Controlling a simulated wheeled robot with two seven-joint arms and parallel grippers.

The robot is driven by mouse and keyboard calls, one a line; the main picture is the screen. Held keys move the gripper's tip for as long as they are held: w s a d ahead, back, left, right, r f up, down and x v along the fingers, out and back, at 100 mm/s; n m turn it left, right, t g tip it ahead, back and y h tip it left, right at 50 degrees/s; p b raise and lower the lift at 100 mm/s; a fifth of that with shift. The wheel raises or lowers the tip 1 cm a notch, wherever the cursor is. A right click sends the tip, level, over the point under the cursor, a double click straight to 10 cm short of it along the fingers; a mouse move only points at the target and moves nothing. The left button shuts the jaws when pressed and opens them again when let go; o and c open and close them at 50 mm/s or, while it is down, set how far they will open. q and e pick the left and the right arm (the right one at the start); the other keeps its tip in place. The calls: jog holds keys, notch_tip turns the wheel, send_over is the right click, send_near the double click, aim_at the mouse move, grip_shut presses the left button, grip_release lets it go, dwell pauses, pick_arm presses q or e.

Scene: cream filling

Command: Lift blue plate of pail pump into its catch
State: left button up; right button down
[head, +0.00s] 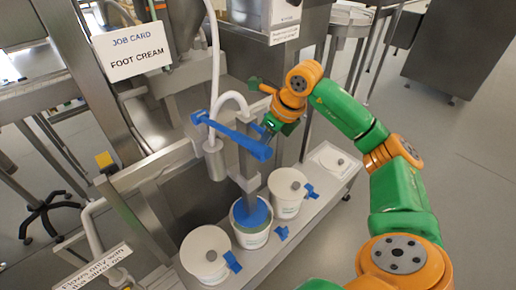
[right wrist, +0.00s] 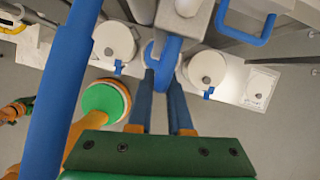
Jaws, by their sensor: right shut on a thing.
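The pail pump's blue plate (head: 251,214) sits down inside the middle white pail (head: 252,238), at the foot of a steel column (head: 250,165). A blue bar (head: 232,137) crosses near the column top; a blue bar (right wrist: 66,80) also passes close at left in the right wrist view. My right gripper (head: 268,130) is by the bar's right end. The fingers' contact is partly hidden. I cannot make out the catch. My left gripper is out of view.
Lidded white pails stand on either side, left (head: 206,254) and right (head: 287,194), on a steel bench (head: 268,256). A white hose (head: 214,60) hangs by the pump. A job card (head: 132,52) reads FOOT CREAM. The floor at right is clear.

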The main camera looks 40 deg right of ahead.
notch_tip(320, 180, up, 7)
jog(key=p, duration=0.4)
jog(key=shift+w+d+f, duration=0.1)
jog(key=shift+d+f, duration=0.05)
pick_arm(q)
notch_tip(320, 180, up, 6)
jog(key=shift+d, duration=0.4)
pick_arm(e)
jog(key=shift+d, duration=0.2)
jog(key=shift+w, duration=0.1)
jog(key=c, duration=0.9)
grip_release()
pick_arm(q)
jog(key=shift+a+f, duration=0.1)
pick_arm(e)
jog(key=shift+o, duration=0.3)
jog(key=shift+a, duration=0.2)
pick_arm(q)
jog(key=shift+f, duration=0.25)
pick_arm(e)
jog(key=v, duration=0.7)
jog(key=shift+d, duration=0.1)
